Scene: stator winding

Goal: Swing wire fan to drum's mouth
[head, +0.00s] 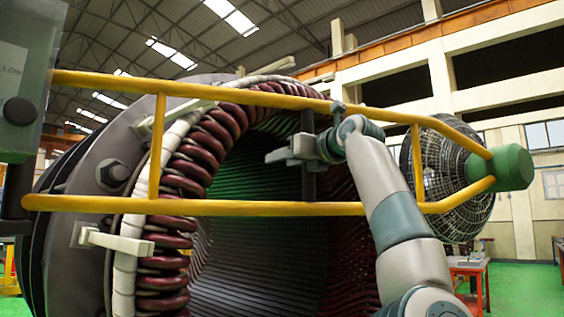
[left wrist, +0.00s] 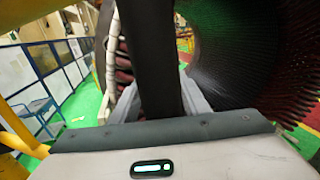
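The wire fan (head: 430,165) is a round wire cage with a green motor (head: 513,167), at the right end of a yellow swing frame (head: 240,208). The drum (head: 75,205) is a big stator lined with dark red coils (head: 190,160). Its wide mouth (head: 255,240) opens behind the frame; the fan is to the right of it. My left gripper (head: 304,152) is around a dark upright bar (head: 307,185) between the frame's two rails. In the left wrist view this bar (left wrist: 150,55) stands between the fingers, which appear closed on it. My right gripper is in neither view.
A grey box (head: 22,75) and dark hinge post (head: 18,180) stand at the far left, where the frame's rails begin. A red table (head: 468,270) stands on the green floor at right. A blue cart (left wrist: 40,108) shows in the left wrist view.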

